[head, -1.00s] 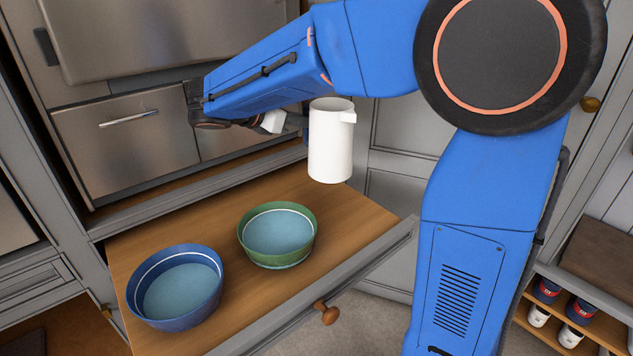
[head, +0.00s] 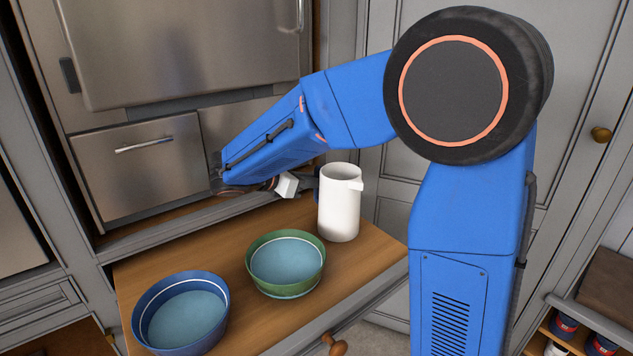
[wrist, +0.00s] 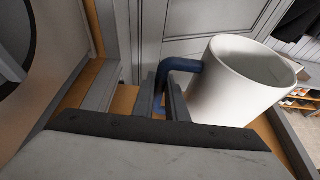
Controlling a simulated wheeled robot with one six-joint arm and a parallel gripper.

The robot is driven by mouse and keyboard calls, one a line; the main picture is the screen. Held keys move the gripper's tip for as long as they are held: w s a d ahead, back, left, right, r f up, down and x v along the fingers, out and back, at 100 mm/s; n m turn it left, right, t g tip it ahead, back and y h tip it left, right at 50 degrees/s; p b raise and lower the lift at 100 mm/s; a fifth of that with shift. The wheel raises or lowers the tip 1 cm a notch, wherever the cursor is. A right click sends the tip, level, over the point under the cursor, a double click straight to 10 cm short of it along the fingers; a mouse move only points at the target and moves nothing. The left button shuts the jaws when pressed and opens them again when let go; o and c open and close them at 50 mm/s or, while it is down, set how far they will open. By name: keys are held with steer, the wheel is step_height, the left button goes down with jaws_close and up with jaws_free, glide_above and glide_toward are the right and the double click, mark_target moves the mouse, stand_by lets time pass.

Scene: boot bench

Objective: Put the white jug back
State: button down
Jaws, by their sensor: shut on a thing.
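The white jug (head: 340,208) is upright at the right rear of the pulled-out wooden drawer (head: 215,247). Its spout points right in the head view. My gripper (wrist: 165,95) is shut on the jug's dark blue handle, on the jug's left side; the jug (wrist: 235,85) also fills the right of the wrist view. In the head view the gripper's fingers are mostly hidden behind my arm and the jug. The jug's base looks at or just above the drawer surface; I cannot tell whether it touches.
A green bowl (head: 287,292) stands in the drawer just left and in front of the jug. A blue bowl (head: 182,345) stands further left. The drawer front has a wooden knob (head: 336,345). Steel appliance fronts (head: 140,165) rise behind. Shelves with shoes (head: 570,330) are at far right.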

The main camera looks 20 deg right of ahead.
steer(key=c, duration=1.8)
jaws_free()
steer(key=shift+f, duration=0.1)
steer(key=shift+o, duration=0.2)
steer(key=shift+r, duration=0.2)
steer(key=v, duration=1.2)
steer(key=shift+s, duration=0.1)
